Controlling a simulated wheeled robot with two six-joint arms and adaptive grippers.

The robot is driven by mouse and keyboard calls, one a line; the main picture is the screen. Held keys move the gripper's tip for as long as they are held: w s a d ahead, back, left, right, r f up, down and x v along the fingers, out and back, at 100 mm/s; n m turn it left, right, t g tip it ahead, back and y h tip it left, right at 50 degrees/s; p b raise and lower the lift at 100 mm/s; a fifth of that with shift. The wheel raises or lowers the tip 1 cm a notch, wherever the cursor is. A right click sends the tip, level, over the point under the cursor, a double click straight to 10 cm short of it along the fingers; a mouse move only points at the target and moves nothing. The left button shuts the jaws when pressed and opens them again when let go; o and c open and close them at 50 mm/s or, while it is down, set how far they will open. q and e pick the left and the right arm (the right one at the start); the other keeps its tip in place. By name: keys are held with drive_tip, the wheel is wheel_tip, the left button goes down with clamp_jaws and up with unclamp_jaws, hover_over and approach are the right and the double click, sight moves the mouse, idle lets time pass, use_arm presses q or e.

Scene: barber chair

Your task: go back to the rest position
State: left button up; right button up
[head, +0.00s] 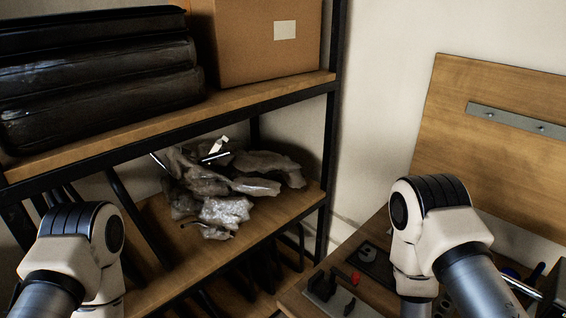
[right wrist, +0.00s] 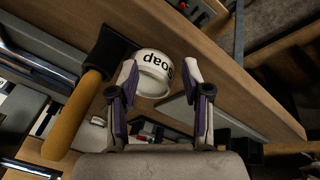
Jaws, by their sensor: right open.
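My right gripper (right wrist: 160,71) shows in the right wrist view with its two fingers spread apart and nothing gripped. A white round container marked "soap" (right wrist: 152,82) lies beyond the fingertips, on or over the wooden surface; I cannot tell the gap to it. In the head view only links of my two arms show, at the lower left and lower right. My left gripper is out of view.
A hammer-like tool with a wooden handle (right wrist: 72,115) lies left of the container. A metal-framed shelf (head: 170,128) holds a cardboard box (head: 255,55), black cases (head: 95,85) and crumpled plastic wrap (head: 225,210). A wooden bench (head: 325,275) with small tools stands at right.

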drive_tip(key=s+a+n+g+y, duration=0.25)
drive_tip(key=s+a+y, duration=0.2)
drive_tip(key=s, duration=0.65)
wheel_tip(320, 180, down, 11)
drive_tip(key=b, duration=1)
drive_tip(key=shift+w+a+h, duration=0.3)
drive_tip(key=shift+w+h, duration=0.05)
drive_tip(key=shift+h, duration=0.1)
drive_tip(key=shift+m, duration=0.25)
